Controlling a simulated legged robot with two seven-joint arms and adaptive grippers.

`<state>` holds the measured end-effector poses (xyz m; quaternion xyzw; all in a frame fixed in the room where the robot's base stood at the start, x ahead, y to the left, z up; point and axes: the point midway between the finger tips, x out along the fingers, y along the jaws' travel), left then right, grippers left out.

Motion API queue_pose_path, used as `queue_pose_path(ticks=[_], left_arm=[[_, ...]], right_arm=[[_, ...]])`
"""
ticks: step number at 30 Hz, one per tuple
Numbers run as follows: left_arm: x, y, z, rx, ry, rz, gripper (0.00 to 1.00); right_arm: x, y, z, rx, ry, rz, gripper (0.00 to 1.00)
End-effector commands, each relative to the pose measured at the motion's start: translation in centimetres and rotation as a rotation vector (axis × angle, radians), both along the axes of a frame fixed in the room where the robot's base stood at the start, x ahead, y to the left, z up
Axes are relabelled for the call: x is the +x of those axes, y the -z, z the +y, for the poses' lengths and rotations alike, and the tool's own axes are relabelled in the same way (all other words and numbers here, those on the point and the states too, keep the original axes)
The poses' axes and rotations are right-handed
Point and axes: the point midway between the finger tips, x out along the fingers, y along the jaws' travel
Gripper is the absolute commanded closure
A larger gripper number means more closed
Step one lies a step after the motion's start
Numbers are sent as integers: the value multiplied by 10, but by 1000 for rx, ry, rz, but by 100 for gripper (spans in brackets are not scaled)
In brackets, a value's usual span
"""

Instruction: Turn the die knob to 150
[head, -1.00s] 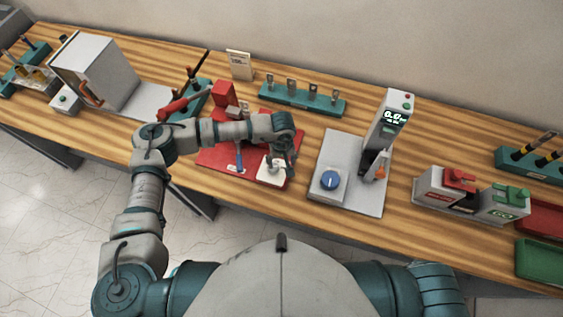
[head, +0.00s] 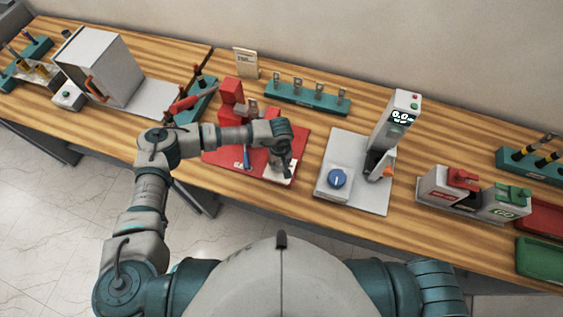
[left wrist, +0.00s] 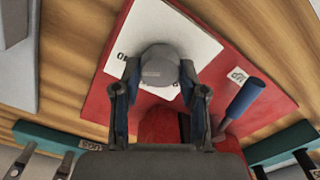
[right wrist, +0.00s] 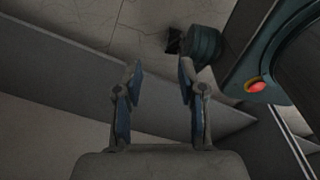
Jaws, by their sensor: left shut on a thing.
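The grey round die knob (left wrist: 160,66) sits on a white dial plate (left wrist: 190,35) on the red base of the press, seen in the left wrist view. Some dark print shows at the plate's edge, but I cannot read the setting. My left gripper (left wrist: 160,88) is shut on the knob, with a finger on either side. In the head view my left gripper (head: 281,168) covers most of the knob over the red base (head: 226,158). My right gripper (right wrist: 160,85) is open and empty, away from the bench, in the right wrist view.
A teal rack (head: 307,97) stands behind. Bare wood (head: 308,165) lies between the red base and the tester.

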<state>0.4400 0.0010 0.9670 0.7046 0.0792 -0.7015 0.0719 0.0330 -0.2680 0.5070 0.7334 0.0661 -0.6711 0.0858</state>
Motion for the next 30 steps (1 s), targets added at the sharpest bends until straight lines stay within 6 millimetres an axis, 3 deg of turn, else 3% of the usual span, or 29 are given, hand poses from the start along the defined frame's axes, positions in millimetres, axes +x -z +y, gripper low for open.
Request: queue_pose_path(ticks=[1, 9, 21, 30], left_arm=[[-3, -1, -7, -18, 9, 3, 93], [-4, 0, -6, -5, -1, 3, 92], [-3, 4, -6, -11, -184, 2, 92], [-3, 6, -5, -7, -461, -1, 92]], right_arm=[[0, 0, 4, 5, 1, 0, 60], [0, 2, 39, 46, 0, 0, 60], [-1, 32, 10, 11, -2, 0, 60], [-3, 69, 25, 29, 2, 4, 60]])
